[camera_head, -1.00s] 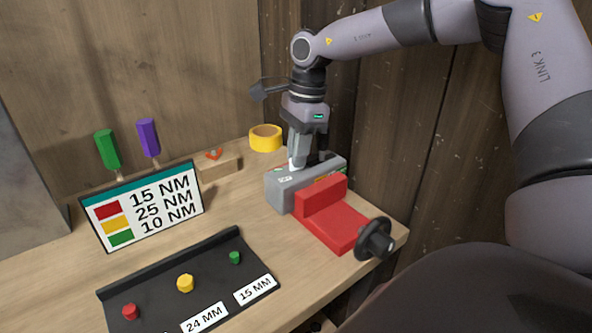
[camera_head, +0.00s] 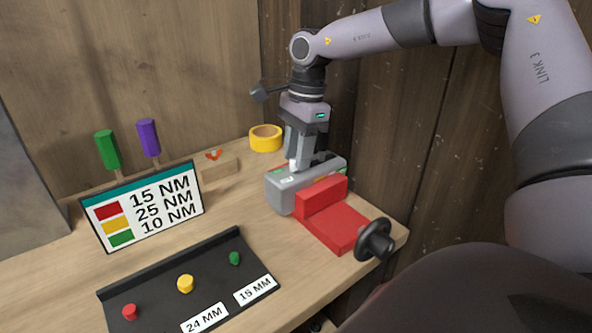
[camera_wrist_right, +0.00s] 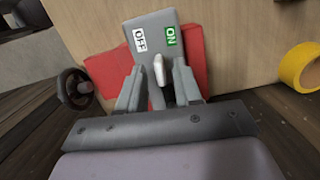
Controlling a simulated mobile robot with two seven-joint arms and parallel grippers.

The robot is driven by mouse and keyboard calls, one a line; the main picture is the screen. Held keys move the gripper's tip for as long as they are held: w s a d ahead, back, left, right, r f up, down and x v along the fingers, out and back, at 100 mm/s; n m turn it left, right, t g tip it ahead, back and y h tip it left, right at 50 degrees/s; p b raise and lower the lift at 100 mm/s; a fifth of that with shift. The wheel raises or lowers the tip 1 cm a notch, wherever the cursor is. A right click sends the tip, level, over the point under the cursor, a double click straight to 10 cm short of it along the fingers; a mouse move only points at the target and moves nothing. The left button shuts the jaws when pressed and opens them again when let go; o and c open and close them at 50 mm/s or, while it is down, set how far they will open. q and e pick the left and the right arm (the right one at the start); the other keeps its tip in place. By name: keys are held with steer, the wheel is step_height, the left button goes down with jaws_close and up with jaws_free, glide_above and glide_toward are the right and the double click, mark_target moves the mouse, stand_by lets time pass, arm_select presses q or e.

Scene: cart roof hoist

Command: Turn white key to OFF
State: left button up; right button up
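The white key (camera_wrist_right: 159,70) stands up from a grey switch box (camera_wrist_right: 150,28) in the right wrist view. Its visible end lies between the white OFF label (camera_wrist_right: 139,40) and the green ON label (camera_wrist_right: 171,36). My right gripper (camera_wrist_right: 160,82) has one finger on each side of the key, with a narrow gap showing, so it looks open around it. In the head view the right gripper (camera_head: 304,162) points down at the grey box (camera_head: 280,196), and its fingers partly hide the key (camera_head: 292,165). My left gripper is not in view.
A red vise-like block (camera_head: 333,226) with a black handwheel (camera_head: 375,240) sits against the box's front. Yellow tape (camera_head: 265,138) lies behind. A torque sign (camera_head: 142,207) and a black tray (camera_head: 215,263) with coloured pieces stand left. A wooden wall is close on the right.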

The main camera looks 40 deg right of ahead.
step_height(320, 180, up, 7)
steer(key=p, duration=0.4)
steer(key=shift+f, duration=0.1)
stand_by(0.4)
